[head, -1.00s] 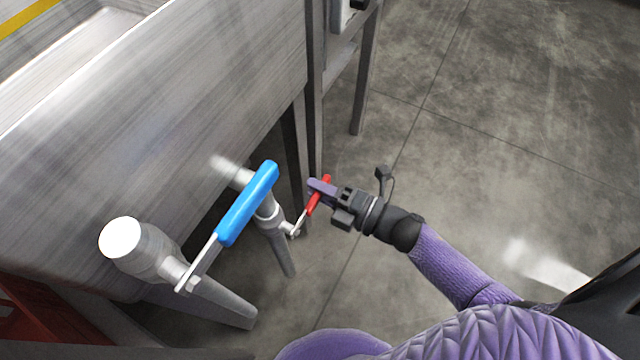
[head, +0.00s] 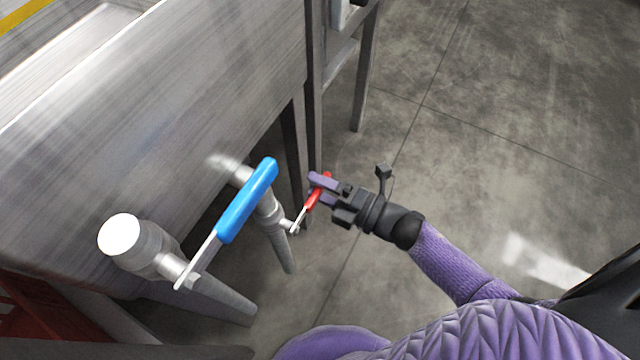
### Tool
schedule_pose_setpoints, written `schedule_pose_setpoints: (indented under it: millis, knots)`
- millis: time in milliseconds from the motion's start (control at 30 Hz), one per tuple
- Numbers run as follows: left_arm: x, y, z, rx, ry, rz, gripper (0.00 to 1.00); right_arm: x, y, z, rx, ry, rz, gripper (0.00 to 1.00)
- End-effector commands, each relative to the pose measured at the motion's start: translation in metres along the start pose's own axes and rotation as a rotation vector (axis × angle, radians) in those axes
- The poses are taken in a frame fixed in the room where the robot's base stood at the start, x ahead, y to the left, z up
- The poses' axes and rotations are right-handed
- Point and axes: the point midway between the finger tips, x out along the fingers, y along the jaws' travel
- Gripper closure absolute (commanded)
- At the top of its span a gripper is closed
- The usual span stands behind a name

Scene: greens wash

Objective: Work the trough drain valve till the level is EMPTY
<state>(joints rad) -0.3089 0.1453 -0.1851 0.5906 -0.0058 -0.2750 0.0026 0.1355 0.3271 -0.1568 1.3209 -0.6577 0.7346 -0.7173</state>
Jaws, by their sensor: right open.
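The steel trough (head: 150,120) fills the left of the head view. A valve with a long blue lever handle (head: 247,201) sits on a pipe with a white round end at its front. A smaller valve with a red lever handle (head: 318,196) is on a pipe just behind and to the right. My right gripper (head: 320,189) is open, with its purple-tipped fingers at the red handle, which shows partly between them. I cannot tell whether the fingers touch it. My left gripper is not in view. No level reading shows.
Steel legs (head: 363,85) of a neighbouring stand rise behind the red handle. A red part (head: 55,318) lies at the lower left. The concrete floor (head: 500,110) to the right is clear.

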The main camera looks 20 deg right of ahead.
Motion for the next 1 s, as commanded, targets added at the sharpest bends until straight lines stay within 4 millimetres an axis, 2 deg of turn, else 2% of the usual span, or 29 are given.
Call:
schedule_pose_setpoints:
  millis: [67, 300, 400, 567, 933, 1000]
  knots:
    - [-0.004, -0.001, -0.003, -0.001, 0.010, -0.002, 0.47, -0.010, 0.002, 0.000, 0.000, -0.001, -0.003, 0.32]
    - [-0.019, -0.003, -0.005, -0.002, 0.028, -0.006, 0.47, -0.070, 0.003, 0.001, -0.001, -0.002, -0.004, 0.32]
    - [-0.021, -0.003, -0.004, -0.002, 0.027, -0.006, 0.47, -0.088, 0.001, 0.000, 0.000, -0.002, -0.004, 0.32]
    - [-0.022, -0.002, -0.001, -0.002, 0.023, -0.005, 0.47, -0.098, 0.000, 0.000, 0.000, -0.001, -0.001, 0.32]
    - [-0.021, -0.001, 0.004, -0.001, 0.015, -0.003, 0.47, -0.098, -0.001, 0.000, 0.004, -0.004, -0.004, 0.32]
    - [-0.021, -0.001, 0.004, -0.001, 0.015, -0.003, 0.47, -0.104, -0.015, 0.001, 0.069, -0.052, -0.048, 0.32]
